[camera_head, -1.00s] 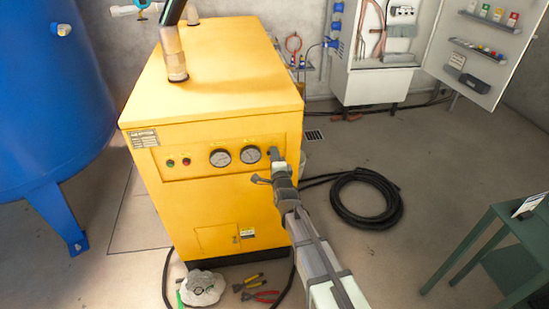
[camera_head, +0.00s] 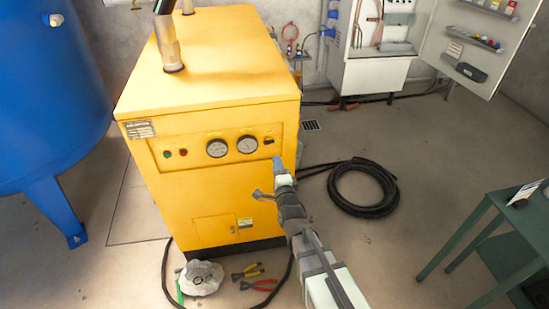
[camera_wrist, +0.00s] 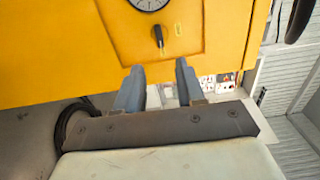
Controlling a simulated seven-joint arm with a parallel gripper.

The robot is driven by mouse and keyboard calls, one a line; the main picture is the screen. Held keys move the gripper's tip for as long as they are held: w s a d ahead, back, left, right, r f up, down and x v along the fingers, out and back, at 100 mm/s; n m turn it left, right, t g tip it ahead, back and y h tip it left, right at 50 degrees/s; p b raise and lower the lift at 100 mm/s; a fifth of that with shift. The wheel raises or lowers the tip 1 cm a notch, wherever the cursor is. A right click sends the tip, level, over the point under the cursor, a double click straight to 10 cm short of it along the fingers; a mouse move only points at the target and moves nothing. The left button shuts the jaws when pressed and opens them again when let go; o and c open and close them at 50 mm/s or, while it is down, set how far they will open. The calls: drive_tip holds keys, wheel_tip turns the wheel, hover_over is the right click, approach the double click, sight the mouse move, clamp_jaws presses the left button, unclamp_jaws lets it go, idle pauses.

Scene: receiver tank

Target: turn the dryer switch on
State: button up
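The yellow dryer (camera_head: 205,195) stands in the middle of the head view with its control panel facing me. Its small black switch (camera_head: 268,141) sits at the panel's right end, right of two round gauges. In the wrist view the switch (camera_wrist: 158,36) is a dark knob, close to upright in the picture, with small yellow labels beside it. I cannot read its on or off marking. My gripper (camera_wrist: 160,68) is open and empty, its two grey fingers apart and below the switch. In the head view my gripper (camera_head: 277,162) is just below the switch, at the panel's lower right.
A blue tank (camera_head: 50,100) stands left of the dryer. A coiled black hose (camera_head: 362,188) lies on the floor to the right, near a green table (camera_head: 480,230). Pliers (camera_head: 262,284) and a whitish lump (camera_head: 202,278) lie at the dryer's foot.

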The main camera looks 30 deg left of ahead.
drive_tip(key=v, duration=0.2)
drive_tip(key=shift+s+d, duration=0.25)
idle(0.5)
